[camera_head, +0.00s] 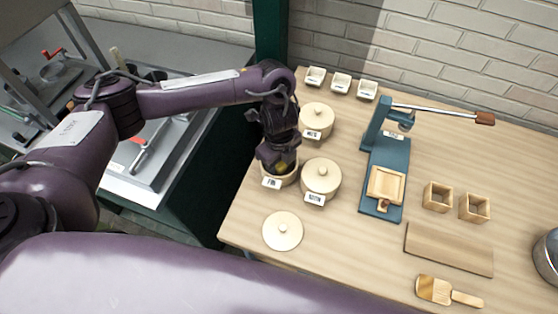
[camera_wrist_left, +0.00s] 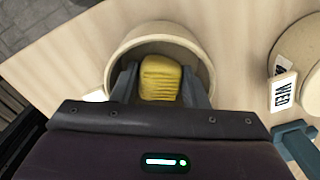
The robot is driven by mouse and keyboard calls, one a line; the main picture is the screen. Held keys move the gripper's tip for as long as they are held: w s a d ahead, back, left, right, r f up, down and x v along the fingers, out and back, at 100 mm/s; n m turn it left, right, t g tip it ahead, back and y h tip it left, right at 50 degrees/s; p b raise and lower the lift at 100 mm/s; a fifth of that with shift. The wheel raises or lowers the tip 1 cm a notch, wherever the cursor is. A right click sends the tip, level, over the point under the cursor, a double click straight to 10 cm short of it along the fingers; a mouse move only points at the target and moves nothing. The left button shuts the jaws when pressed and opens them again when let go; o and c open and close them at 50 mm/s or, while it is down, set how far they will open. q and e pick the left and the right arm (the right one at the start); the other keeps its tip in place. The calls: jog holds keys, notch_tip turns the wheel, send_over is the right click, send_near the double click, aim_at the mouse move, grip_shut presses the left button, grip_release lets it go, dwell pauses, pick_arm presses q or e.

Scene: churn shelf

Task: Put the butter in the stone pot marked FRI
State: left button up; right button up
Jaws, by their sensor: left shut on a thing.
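My left gripper (camera_head: 279,168) points down into an open stone pot (camera_head: 287,180) near the table's left edge. In the left wrist view, its fingers (camera_wrist_left: 160,85) are shut on the yellow, ridged butter (camera_wrist_left: 160,77), within the outline of the pot's mouth (camera_wrist_left: 118,58). I cannot tell whether the butter touches the pot's bottom. The pot's label (camera_head: 271,183) is too small to read. A loose round lid (camera_head: 283,231) lies on the table in front. My right gripper is out of view.
Two lidded pots stand close by, one behind (camera_head: 316,117) and one to the right (camera_head: 321,174). A pot label in the left wrist view reads WED (camera_wrist_left: 283,92). A blue press (camera_head: 383,150), small wooden boxes (camera_head: 437,197) and a board (camera_head: 449,249) occupy the right side.

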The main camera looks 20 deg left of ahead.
pick_arm(q)
jog(key=shift+f, duration=0.35)
jog(key=shift+r, duration=0.15)
dwell(0.3)
jog(key=o, duration=1)
jog(key=c, duration=0.4)
jog(key=shift+r, duration=0.1)
notch_tip(320, 180, up, 10)
jog(key=p, duration=0.9)
jog(key=shift+p, duration=0.35)
